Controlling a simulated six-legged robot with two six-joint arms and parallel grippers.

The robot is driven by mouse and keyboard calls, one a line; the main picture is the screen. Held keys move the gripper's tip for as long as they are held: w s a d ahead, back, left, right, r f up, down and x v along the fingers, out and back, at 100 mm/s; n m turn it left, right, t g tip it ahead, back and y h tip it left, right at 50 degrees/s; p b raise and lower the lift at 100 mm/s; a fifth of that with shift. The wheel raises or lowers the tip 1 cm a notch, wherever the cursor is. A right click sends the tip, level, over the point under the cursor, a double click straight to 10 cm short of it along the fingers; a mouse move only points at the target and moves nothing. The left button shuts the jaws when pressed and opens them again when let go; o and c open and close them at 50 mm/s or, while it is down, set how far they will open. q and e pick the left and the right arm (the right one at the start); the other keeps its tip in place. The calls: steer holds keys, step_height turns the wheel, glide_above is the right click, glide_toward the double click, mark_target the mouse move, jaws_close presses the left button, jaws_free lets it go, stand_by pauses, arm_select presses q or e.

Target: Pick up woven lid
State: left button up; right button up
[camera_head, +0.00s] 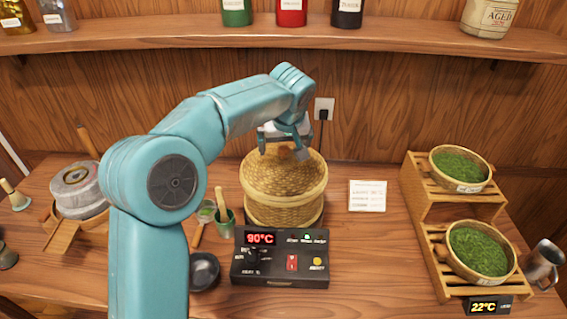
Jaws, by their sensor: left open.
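A small brown knob (287,152) shows at the lid's top. My left gripper (285,147) is open at the top of the lid, pointing down, with its fingers around or just beside the knob. I cannot tell whether the fingers touch it. Part of the lid's top is hidden by the gripper. My right gripper is not in view.
A black heater box (280,270) reading 90°C stands in front of the basket. A green cup (225,222) and a dark bowl (203,271) are to its left. A wooden rack (425,207) with green leaf baskets is at right. A shelf (400,36) with jars runs above. A white card (367,195) stands right of the basket.

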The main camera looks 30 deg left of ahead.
mark_target(284, 159)
arm_select(q)
steer(key=x, duration=0.2)
steer(key=shift+w+a+f, duration=0.1)
steer(key=shift+w+f, duration=0.1)
steer(key=shift+f, duration=0.05)
steer(key=shift+s, duration=0.1)
steer(key=c, duration=1)
jaws_close()
steer(key=shift+s, duration=0.1)
